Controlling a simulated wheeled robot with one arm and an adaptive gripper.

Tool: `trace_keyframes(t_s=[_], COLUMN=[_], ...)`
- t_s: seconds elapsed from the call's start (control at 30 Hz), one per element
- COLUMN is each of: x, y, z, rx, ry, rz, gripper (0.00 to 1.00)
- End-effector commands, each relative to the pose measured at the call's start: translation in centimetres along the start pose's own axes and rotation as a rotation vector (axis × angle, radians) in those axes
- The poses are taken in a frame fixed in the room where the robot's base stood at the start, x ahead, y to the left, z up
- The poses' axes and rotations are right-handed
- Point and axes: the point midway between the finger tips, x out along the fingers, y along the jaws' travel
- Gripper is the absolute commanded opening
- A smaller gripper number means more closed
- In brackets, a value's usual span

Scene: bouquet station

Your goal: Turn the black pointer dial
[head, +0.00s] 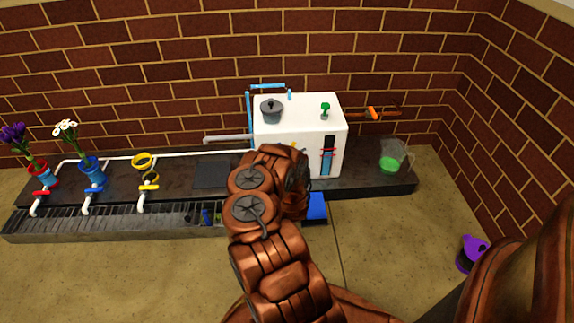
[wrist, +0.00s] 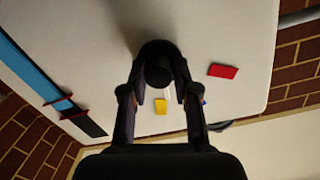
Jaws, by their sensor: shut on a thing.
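The black pointer dial (wrist: 158,62) is on the front face of the white tank (head: 290,108), close in front of the wrist camera. My gripper (wrist: 158,86) is shut on the dial, one finger on each side of it. Around the dial are a red mark (wrist: 223,71) to the right, a yellow mark (wrist: 161,105) below, and a sliver of blue by the right finger. Which mark the pointer faces I cannot tell. In the head view my arm hides the dial and gripper.
A level gauge (head: 327,157) with red markers is on the tank face. Red (head: 43,173), blue (head: 91,170) and yellow (head: 142,162) vases stand left; the first two hold flowers. A green-filled jug (head: 391,160) stands right. A purple item (head: 472,253) is on the floor.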

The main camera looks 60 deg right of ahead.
Motion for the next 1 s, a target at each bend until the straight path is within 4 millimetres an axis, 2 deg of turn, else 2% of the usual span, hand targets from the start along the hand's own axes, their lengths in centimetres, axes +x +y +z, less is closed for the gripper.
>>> trace_keyframes(t_s=[0.4,0.9,0.93,1.0], x=[0.19,0.22,0.22,0.21], y=[0.22,0.23,0.23,0.22], z=[-0.18,-0.23,-0.24,-0.23], rx=[0.158,0.174,0.173,0.173], ry=[-0.003,-0.002,-0.002,-0.003], rz=[-0.007,-0.008,-0.008,-0.008], gripper=[0.0,0.0,0.31,0.39])
